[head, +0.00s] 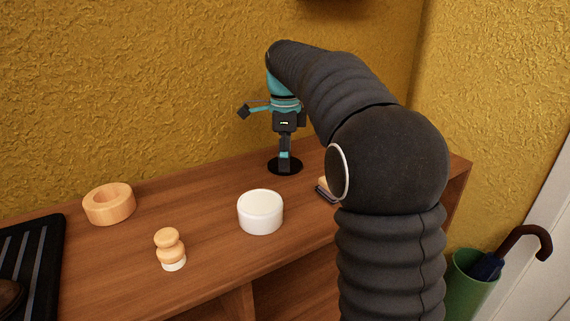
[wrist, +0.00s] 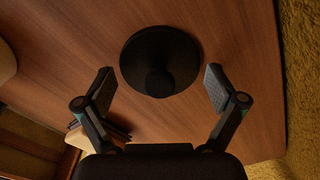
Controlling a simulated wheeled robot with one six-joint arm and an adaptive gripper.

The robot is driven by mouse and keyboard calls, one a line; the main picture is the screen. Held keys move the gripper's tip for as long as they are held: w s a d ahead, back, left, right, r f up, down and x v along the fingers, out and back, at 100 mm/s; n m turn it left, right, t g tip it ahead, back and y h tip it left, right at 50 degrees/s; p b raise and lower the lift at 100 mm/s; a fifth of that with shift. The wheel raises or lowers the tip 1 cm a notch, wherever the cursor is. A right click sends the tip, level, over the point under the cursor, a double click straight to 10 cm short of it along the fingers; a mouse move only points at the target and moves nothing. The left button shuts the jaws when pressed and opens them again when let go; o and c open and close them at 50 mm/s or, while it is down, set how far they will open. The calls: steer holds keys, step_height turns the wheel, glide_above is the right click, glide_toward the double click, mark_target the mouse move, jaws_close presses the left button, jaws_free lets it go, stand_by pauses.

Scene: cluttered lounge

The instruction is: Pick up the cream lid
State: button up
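A round white container (head: 260,218) stands on the wooden cabinet top, with a cream lid (head: 260,199) as its upper face. A pale curved edge at the left border of the wrist view (wrist: 5,58) may be part of it. My gripper (head: 275,118) is behind it and higher, near the wall. In the wrist view my gripper (wrist: 160,86) has its two fingers wide apart with nothing held between them. Below and between them is a black round base (wrist: 140,72) with a dark upright part; the base also shows in the head view (head: 274,167).
A wooden ring (head: 108,208) and a small wooden knobbed piece (head: 170,245) stand left of the container. A black tray (head: 45,255) is at far left. A small dark stack (head: 325,192) lies to the right, partly behind my arm. The yellow wall closes the back.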

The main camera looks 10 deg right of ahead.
steer(key=c, duration=1.2)
steer(key=shift+c, duration=1.3)
steer(key=shift+f, duration=0.15)
steer(key=shift+c, duration=0.3)
steer(key=shift+s+f, duration=0.1)
jaws_close()
